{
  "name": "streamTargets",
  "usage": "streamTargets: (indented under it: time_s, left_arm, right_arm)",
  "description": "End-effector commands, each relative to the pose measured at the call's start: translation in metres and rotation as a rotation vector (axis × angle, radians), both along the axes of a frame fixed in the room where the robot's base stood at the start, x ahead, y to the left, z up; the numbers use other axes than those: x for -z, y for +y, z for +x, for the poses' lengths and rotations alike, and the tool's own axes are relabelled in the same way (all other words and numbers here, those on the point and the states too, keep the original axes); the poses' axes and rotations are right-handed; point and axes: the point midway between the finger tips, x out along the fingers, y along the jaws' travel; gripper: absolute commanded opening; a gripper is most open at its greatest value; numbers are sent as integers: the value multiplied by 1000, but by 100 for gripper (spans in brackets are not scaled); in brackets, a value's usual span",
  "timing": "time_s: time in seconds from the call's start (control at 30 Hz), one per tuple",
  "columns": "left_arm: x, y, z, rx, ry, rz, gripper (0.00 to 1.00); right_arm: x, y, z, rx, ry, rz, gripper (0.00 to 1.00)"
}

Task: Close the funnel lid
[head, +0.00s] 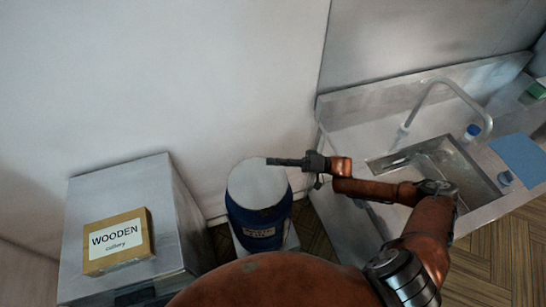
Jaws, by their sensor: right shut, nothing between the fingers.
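My left gripper is not in view.
A metal cabinet (185,225) with a wooden cutlery box (118,242) on it stands left of the drum. A steel sink (470,175) with a tap (440,82), a blue cloth (520,158) and small blue-capped bottles is at the right. The wall is close behind the drum.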

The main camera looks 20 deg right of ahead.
Motion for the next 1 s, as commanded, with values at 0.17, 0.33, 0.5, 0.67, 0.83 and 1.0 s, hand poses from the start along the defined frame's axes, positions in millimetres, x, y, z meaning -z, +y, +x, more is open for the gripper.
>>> streamTargets:
  time_s: [0.17,0.33,0.5,0.67,0.83,1.0]
  left_arm:
    - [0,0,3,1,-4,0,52]
    - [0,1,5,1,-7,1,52]
    - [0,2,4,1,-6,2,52]
    - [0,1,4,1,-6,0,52]
    - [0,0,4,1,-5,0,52]
    - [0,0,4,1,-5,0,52]
  right_arm:
    - [0,0,0,0,0,0,0]
    - [0,0,0,0,0,0,0]
    - [-11,0,0,0,-1,0,0]
    - [-39,0,-1,-2,-2,-1,0]
    - [-71,-1,0,0,-2,0,0]
    - [-92,0,0,-1,-1,0,0]
